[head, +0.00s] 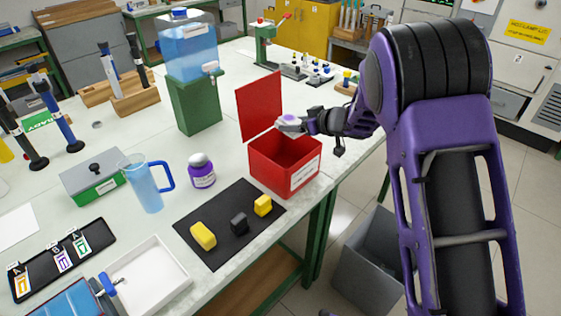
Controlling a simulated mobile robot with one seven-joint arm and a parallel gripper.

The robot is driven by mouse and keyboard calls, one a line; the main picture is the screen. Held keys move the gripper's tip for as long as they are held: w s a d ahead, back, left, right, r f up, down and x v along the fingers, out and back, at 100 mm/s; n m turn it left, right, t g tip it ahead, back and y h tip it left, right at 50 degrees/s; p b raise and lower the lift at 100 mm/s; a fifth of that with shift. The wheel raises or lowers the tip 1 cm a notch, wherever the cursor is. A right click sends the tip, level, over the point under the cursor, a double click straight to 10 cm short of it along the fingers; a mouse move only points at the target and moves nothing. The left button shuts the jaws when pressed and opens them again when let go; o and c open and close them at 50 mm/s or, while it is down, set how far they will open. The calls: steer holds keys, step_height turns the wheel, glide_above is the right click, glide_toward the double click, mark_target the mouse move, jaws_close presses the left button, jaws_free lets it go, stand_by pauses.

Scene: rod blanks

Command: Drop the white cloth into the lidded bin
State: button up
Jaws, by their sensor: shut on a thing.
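The lidded bin (264,172) is a red box with a white label on its front, standing near the right edge of the table. Its red lid (258,105) stands open, upright at the back left. My gripper (299,123) reaches in from the right and is above the bin's opening, near the rear rim. It is shut on the white cloth (288,121), a small pale bundle at the fingertips. The cloth is small in view and its lower outline is hard to make out. The part of the bin's inside that shows is bare red; the rest of the floor is hidden.
A green stand with a blue water tank (188,50) is behind left of the bin. A purple-labelled bottle (201,172) and blue jug (149,185) stand left. A black mat (212,246) with yellow and black blocks lies in front. A grey floor bin (372,262) is below right.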

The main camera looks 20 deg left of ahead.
step_height(320, 180, down, 6)
steer(key=shift+r+b, duration=0.1)
steer(key=shift+b, duration=1.1)
steer(key=o, duration=1.3)
steer(key=shift+d, duration=0.1)
steer(key=p+v, duration=0.1)
steer(key=v, duration=1.6)
steer(key=shift+s+d+p, duration=0.15)
steer(key=shift+p, duration=0.15)
